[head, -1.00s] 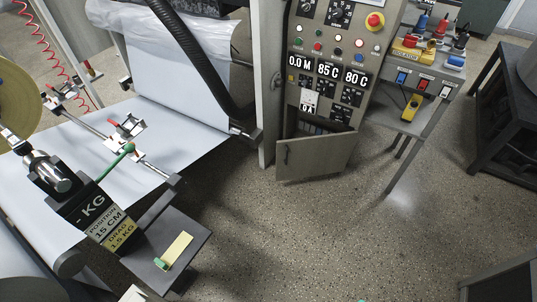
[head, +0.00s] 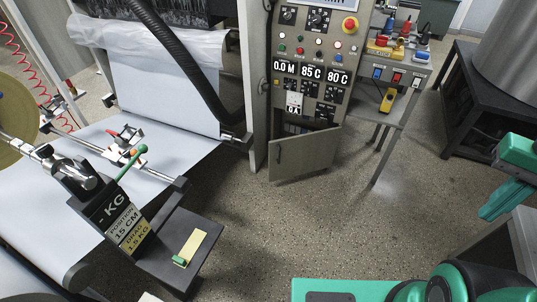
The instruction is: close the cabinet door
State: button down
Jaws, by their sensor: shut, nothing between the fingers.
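The grey cabinet door (head: 306,153) hangs at the foot of the control cabinet (head: 317,70). It stands open, swung out towards me, with a dark gap above its top edge. A small handle shows near its left side; its right side appears to be the hinged one. My gripper (head: 490,212), green, is at the right edge of the head view, partly cut off. It is shut and empty, well to the right of the door and apart from it.
A small table (head: 405,85) with tools stands right of the cabinet. A black stand (head: 465,115) bears a metal drum at the far right. A paper machine with a dark plate (head: 160,245) fills the left. The speckled floor (head: 300,225) before the door is clear.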

aim_at(290, 157)
jog(key=u, duration=0.1)
jog(key=i, duration=1)
jog(key=z, duration=0.1)
